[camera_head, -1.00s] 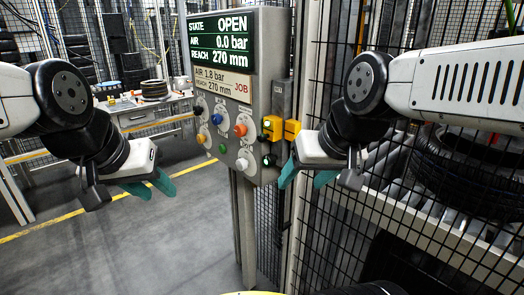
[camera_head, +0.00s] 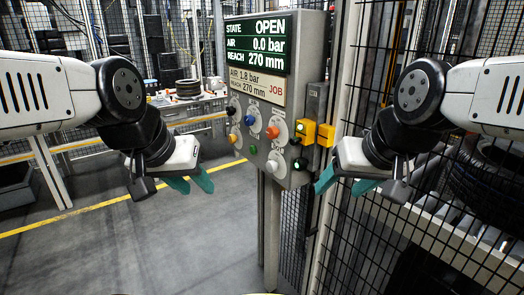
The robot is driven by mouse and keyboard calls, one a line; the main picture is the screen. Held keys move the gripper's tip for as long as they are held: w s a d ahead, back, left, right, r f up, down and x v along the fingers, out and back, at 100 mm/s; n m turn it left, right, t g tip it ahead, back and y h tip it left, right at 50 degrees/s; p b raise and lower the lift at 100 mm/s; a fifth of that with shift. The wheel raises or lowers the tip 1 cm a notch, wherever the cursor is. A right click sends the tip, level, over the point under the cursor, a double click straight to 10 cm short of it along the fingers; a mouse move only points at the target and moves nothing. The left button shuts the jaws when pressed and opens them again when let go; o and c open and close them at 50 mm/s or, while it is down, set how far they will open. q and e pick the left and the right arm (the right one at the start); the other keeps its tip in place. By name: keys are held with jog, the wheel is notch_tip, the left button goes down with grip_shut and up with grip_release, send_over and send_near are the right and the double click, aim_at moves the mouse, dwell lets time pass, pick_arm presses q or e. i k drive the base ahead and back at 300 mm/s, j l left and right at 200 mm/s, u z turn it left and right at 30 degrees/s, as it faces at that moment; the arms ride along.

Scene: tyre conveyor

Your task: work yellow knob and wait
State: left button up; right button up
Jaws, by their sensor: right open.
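The control panel (camera_head: 309,55) stands in the middle of the head view. Its yellow knob (camera_head: 233,138) is at the lower left of the panel face, beside a blue knob (camera_head: 249,121) and an orange-red knob (camera_head: 272,132). My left gripper (camera_head: 192,185) is left of and below the yellow knob, apart from the panel. Its teal fingers look parted and empty. My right gripper (camera_head: 344,184) is right of the panel, open and empty, touching no knob. The display reads OPEN, air 0.0 bar, reach 270 mm; the job plate reads 1.8 bar, 270 mm.
A white knob (camera_head: 273,169) and a green button (camera_head: 253,149) are low on the panel. Yellow boxes (camera_head: 326,135) stick out at its right side. Mesh fence and a tyre (camera_head: 487,175) are at right.

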aim_at(231, 139)
jog(key=i+j+u, duration=0.55)
jog(key=i+j, duration=0.2)
